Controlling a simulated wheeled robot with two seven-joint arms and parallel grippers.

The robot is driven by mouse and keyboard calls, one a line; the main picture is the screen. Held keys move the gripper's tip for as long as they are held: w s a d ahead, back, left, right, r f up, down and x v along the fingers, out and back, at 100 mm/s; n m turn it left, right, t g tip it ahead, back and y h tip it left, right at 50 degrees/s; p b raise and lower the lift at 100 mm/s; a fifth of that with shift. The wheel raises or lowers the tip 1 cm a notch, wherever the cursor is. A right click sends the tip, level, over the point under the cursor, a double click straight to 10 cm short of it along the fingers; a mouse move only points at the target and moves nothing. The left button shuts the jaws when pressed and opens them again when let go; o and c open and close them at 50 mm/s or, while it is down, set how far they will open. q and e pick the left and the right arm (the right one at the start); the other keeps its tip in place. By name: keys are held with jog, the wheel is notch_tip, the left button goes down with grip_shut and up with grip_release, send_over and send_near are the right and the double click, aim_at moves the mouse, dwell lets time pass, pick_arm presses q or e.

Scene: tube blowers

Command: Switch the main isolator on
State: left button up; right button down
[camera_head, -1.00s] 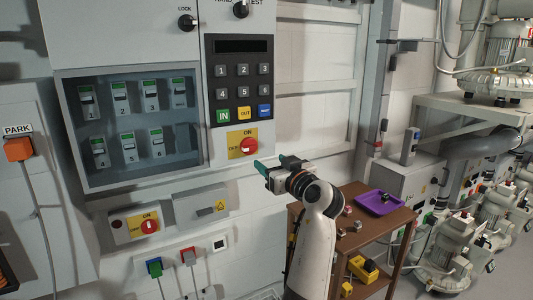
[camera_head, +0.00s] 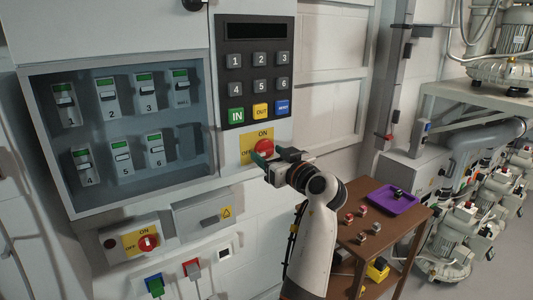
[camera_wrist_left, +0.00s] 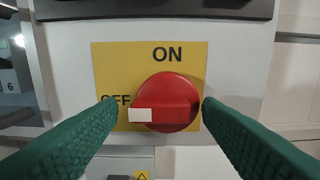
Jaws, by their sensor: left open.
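A red rotary isolator knob (camera_head: 265,146) sits on a yellow ON/OFF plate (camera_head: 249,135) below the keypad. In the left wrist view the knob (camera_wrist_left: 165,101) fills the middle, and the white end of its handle points left to OFF. The handle lies level. My left gripper (camera_head: 262,159) is at the knob's lower front in the head view. In the left wrist view its green fingers (camera_wrist_left: 158,112) are open, one on each side of the knob. Whether they touch it I cannot tell. My right gripper is not in view.
A second red switch (camera_head: 148,243) on a yellow plate is on a lower box. The keypad (camera_head: 257,70) is just above the knob. A glazed breaker cabinet (camera_head: 207,125) is to the left. A brown table (camera_head: 408,227) with a purple tray (camera_head: 378,204) stands at right.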

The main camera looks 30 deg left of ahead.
pick_arm(q)
jog(key=shift+d, duration=0.15)
jog(key=shift+c, duration=0.2)
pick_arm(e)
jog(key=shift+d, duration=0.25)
pick_arm(q)
jog(key=c, duration=1)
jog(key=shift+o, duration=0.2)
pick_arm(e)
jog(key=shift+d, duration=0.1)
